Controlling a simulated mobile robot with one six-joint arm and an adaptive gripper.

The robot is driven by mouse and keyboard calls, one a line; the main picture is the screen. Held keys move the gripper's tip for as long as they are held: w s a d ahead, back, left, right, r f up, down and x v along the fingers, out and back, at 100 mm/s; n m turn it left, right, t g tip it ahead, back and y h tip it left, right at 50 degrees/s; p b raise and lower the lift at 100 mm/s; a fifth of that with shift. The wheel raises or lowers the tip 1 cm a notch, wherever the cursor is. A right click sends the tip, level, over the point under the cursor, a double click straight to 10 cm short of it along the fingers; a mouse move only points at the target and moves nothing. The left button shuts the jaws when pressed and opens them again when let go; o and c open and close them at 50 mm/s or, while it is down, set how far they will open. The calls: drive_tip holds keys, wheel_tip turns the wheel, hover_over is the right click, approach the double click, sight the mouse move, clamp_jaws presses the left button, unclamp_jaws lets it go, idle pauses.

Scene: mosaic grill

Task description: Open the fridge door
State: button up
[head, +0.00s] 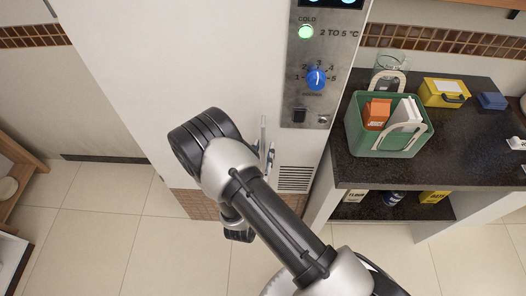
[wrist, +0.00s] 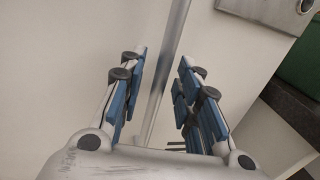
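The fridge door (head: 150,70) is a tall white panel and looks closed. Its handle (head: 263,135) is a thin upright metal bar, partly hidden behind my arm in the head view. In the wrist view the handle (wrist: 168,70) runs between the two blue-padded fingers of my gripper (wrist: 162,58). The fingers are open, with a gap on both sides of the bar. I cannot tell how deep the bar sits between them. In the head view my arm hides most of the gripper.
A control panel (head: 322,70) with a blue knob is beside the door. At right, a dark counter (head: 350,165) holds a green basket (head: 402,148), a yellow box (head: 443,92) and a glass jar (head: 390,66). A wooden shelf (head: 22,160) stands at far left. The tiled floor (head: 110,215) there is clear.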

drive_tip(key=shift+w, duration=0.2)
clamp_jaws()
idle(0.3)
idle(0.4)
